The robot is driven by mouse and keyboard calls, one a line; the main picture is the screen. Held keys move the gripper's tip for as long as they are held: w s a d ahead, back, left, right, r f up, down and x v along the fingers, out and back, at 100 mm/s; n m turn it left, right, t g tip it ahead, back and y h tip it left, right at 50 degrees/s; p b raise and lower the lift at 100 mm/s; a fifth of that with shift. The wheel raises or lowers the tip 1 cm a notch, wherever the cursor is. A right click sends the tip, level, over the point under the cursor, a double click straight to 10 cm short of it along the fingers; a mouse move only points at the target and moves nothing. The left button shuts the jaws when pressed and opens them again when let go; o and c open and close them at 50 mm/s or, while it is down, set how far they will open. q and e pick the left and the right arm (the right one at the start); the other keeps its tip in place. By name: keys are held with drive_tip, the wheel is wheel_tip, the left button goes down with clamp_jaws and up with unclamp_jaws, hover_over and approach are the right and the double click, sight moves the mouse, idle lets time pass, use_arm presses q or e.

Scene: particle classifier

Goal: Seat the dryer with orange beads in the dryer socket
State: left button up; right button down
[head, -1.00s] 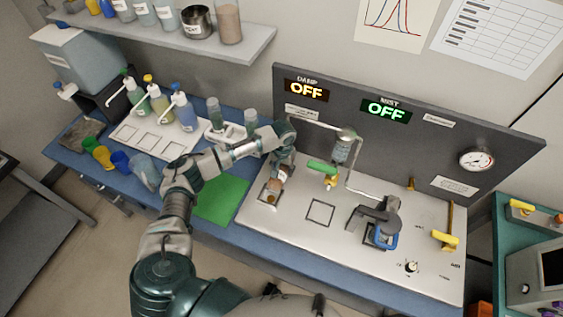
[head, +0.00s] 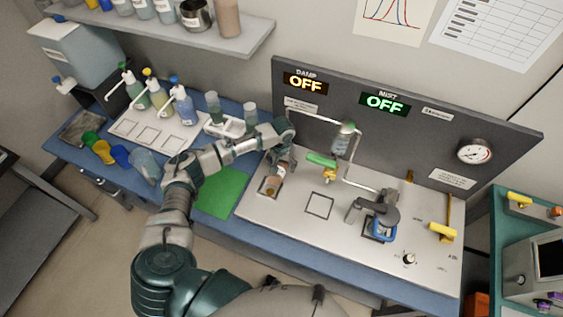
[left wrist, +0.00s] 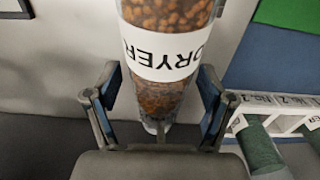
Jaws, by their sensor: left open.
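The dryer (head: 273,184) is a clear tube of orange-brown beads with a white label. It stands at the left end of the grey panel bench, by a square outline. In the left wrist view the dryer (left wrist: 168,60) shows large, with its DRYER label upside down. My left gripper (head: 284,152) is at the dryer's upper part. Its fingers (left wrist: 158,100) are open, one on each side of the tube, with gaps visible. I cannot tell how firmly the dryer sits, as its base is partly hidden. My right gripper is not in view.
A white rack (head: 229,126) holds green-bead tubes. An empty square outline (head: 319,206) and a black clamp over a blue part (head: 382,226) lie further right. A green mat (head: 221,192) is at left.

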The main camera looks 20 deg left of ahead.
sight(281, 161)
use_arm(q)
drive_tip(key=shift+f+b, duration=0.15)
drive_tip(key=shift+b, duration=0.55)
drive_tip(key=shift+r+b, duration=0.3)
drive_tip(key=shift+r, duration=0.1)
wheel_tip(281, 161, up, 17)
drive_tip(key=shift+p, duration=0.4)
